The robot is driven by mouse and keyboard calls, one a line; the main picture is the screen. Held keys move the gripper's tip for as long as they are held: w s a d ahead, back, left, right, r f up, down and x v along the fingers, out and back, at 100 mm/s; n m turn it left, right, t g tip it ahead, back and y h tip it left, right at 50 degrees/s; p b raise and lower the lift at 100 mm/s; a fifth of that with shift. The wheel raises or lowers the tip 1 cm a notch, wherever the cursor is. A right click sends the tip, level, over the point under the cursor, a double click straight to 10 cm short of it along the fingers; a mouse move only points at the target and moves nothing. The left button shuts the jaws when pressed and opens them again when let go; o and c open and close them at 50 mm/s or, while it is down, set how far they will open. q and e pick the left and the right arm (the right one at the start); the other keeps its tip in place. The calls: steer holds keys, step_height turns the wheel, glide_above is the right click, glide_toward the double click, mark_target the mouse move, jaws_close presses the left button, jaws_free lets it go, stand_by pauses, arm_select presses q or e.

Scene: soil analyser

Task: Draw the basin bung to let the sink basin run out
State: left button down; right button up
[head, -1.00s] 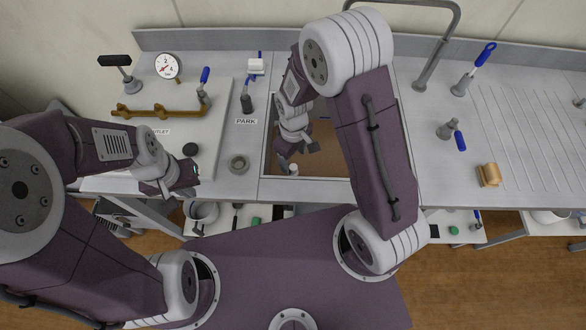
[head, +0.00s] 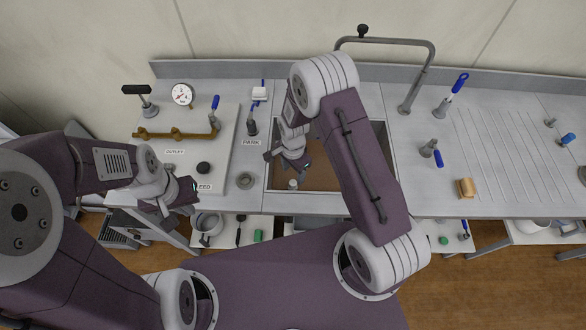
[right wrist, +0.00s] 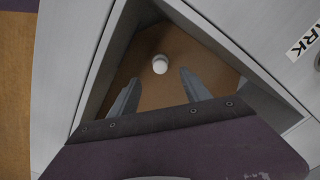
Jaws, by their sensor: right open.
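The sink basin (head: 330,180) is a rectangular recess in the bench, brown inside; I cannot tell the liquid level. The bung (head: 293,184), a small pale upright cylinder, stands in the basin near its front left corner. It also shows in the right wrist view (right wrist: 160,64) as a white round top. My right gripper (head: 287,163) is over the basin, just behind the bung in the head view. In the right wrist view its two fingers are apart and empty, with the bung beyond their tips. My left gripper (head: 181,205) is at the bench's front left edge, its jaws unclear.
A tap (head: 424,70) arches behind the basin. Right are a blue-handled tool (head: 450,95) and a tan block (head: 465,188). Basin walls surround my right gripper.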

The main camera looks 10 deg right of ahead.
mark_target(293, 182)
step_height(293, 182, down, 8)
steer(key=shift+f+p, duration=0.15)
steer(key=shift+p, duration=0.35)
steer(key=shift+f, duration=0.45)
steer(key=c, duration=0.3)
jaws_close()
steer(key=c, duration=0.6)
jaws_free()
jaws_close()
steer(key=shift+r, duration=0.1)
steer(key=shift+r, duration=0.25)
steer(key=shift+r+p, duration=0.35)
steer(key=shift+p, duration=0.1)
